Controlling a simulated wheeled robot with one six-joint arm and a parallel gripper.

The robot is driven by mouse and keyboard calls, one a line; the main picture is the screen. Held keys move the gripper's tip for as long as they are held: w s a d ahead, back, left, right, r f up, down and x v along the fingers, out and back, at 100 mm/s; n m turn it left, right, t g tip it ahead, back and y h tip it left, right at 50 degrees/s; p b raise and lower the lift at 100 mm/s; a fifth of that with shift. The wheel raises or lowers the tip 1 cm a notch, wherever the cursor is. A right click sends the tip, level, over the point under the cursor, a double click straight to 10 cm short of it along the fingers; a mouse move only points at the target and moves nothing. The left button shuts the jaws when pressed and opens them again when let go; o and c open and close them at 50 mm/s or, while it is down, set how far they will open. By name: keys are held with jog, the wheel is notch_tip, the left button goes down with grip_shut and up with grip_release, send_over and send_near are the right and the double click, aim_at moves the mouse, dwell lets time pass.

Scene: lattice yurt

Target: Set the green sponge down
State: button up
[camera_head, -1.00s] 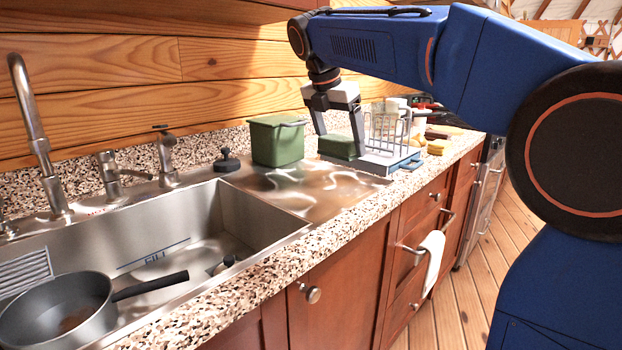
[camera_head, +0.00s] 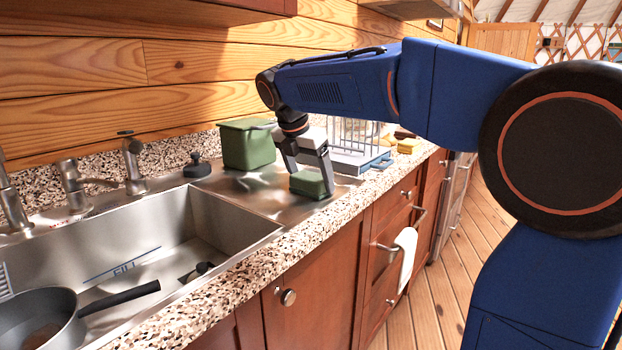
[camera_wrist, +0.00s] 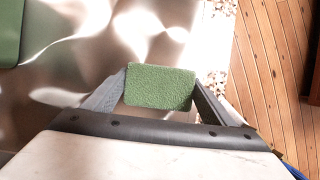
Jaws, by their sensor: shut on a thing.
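The green sponge (camera_head: 307,184) is held between the two fingers of my gripper (camera_head: 310,183). In the wrist view the sponge (camera_wrist: 160,86) sits level across the gap, with a finger against each side. My gripper (camera_wrist: 160,92) is shut on it. The sponge is over the steel drainboard (camera_head: 255,192), to the right of the sink and near the front edge of the counter. I cannot tell whether its underside touches the steel or hangs just above it.
A green bin (camera_head: 247,146) stands behind on the left. A dish rack (camera_head: 357,150) on a blue-edged tray is just right of my gripper. The sink (camera_head: 150,250) with a pot (camera_head: 40,318) is at left. The steel between sink and sponge is bare.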

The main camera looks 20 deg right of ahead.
jog(key=shift+f, duration=0.1)
jog(key=o, duration=1)
jog(key=v, duration=1.2)
jog(key=shift+d+r, duration=0.1)
jog(key=shift+r, duration=0.1)
jog(key=s+d+f+m+y, duration=0.1)
jog(key=s+d+f+m, duration=0.2)
jog(key=s+f+m, duration=0.5)
jog(key=s+d+f+m+t+y, duration=0.1)
jog(key=s+d+f+m, duration=0.3)
jog(key=s+f+m, duration=0.4)
jog(key=s+d+f+m+t+y, duration=0.1)
jog(key=s+d+f+m, duration=0.2)
jog(key=s+f+m, duration=0.6)
jog(key=shift+s+d+f+y, duration=0.1)
jog(key=shift+s+f+y, duration=0.1)
jog(key=shift+s+f, duration=1.2)
jog(key=shift+s+d+f+y, duration=0.1)
jog(key=shift+s+f+y, duration=0.1)
jog(key=shift+s+f, duration=1.2)
